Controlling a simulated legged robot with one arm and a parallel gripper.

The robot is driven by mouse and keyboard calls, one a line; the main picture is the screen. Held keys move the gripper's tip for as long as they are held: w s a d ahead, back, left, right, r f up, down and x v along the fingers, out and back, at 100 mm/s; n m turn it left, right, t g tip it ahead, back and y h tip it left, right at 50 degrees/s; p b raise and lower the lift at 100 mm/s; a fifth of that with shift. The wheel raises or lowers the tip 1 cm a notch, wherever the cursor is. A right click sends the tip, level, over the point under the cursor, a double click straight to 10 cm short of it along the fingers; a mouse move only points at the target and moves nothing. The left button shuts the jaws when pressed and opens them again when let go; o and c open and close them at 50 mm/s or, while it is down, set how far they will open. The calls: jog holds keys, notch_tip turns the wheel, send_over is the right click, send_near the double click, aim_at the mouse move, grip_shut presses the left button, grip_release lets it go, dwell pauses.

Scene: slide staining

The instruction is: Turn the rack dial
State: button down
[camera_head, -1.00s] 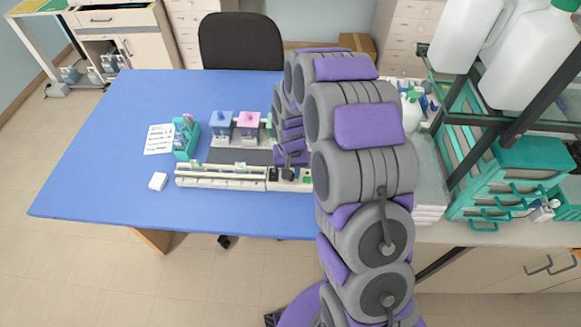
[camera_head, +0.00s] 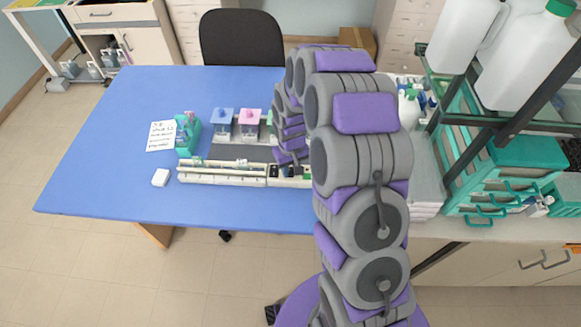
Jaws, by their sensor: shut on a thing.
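The long cream staining rack (camera_head: 222,173) lies along the front part of the blue table. Its right end has a dark control area with the rack dial (camera_head: 287,172). My gripper (camera_head: 286,162) is at the right end of the rack, pointing down, shut on the dial. My arm comes in from the right and hides part of the rack's right end. The dial is small and partly covered, so its angle cannot be read.
Behind the rack stand a blue-lidded jar (camera_head: 222,122) and a pink-lidded jar (camera_head: 250,122). A teal holder (camera_head: 188,135), a written note (camera_head: 162,135) and a small white block (camera_head: 160,177) are at left. A teal shelf unit (camera_head: 515,170) stands at right. The table's left side is clear.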

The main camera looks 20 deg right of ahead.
aim_at(290, 170)
jog(key=shift+w, duration=0.1)
jog(key=c, duration=1.1)
grip_release()
notch_tip(290, 170, up, 17)
jog(key=shift+r+p, duration=0.2)
jog(key=shift+p, duration=0.7)
jog(key=s+r+b, duration=0.1)
jog(key=s+r, duration=0.1)
jog(key=s, duration=0.9)
jog(key=s+r+m+g+b, duration=0.1)
jog(key=s+r, duration=0.1)
jog(key=s, duration=1)
jog(key=s+r+m+b, duration=0.1)
jog(key=s, duration=1)
jog(key=shift+s+r+g, duration=0.2)
jog(key=shift+r+g, duration=0.2)
